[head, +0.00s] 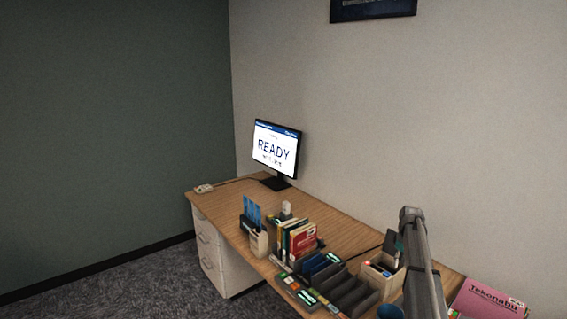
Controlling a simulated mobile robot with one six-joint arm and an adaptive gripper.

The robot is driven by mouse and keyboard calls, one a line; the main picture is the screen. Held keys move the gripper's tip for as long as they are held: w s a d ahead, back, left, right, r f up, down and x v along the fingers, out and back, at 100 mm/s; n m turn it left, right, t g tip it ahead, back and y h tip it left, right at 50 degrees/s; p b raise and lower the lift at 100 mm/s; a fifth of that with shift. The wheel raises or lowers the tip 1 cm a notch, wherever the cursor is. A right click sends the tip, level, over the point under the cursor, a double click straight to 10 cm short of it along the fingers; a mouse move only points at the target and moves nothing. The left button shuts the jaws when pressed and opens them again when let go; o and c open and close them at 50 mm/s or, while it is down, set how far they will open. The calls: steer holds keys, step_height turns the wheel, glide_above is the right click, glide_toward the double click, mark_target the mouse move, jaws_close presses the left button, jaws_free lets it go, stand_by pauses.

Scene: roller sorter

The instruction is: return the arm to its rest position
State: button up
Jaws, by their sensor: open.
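My arm (424,270) rises from the bottom edge at the right of the head view. Its grey link narrows upward and ends in a rounded joint in front of the wall. My gripper's fingers cannot be made out in this view. The arm stands in front of the desk (330,222) and hides part of its right end. No object can be seen held by the arm.
A monitor (276,148) reading READY stands at the desk's far end. Books (297,240), a pen holder (258,242), dark slotted trays (350,292) and a box with a red light (382,275) crowd the front. A pink folder (487,301) lies right. Carpet (120,285) is clear at left.

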steer(key=s+a+f+m+b, duration=0.2)
steer(key=s+a, duration=1.1)
steer(key=s, duration=0.3)
steer(key=s+a+f+m+t+h+b, duration=0.1)
steer(key=s+a+f+m+b, duration=0.1)
steer(key=s+a, duration=1.1)
steer(key=s+f+m, duration=0.1)
steer(key=s, duration=0.3)
steer(key=shift+a, duration=0.25)
steer(key=shift+w, duration=0.1)
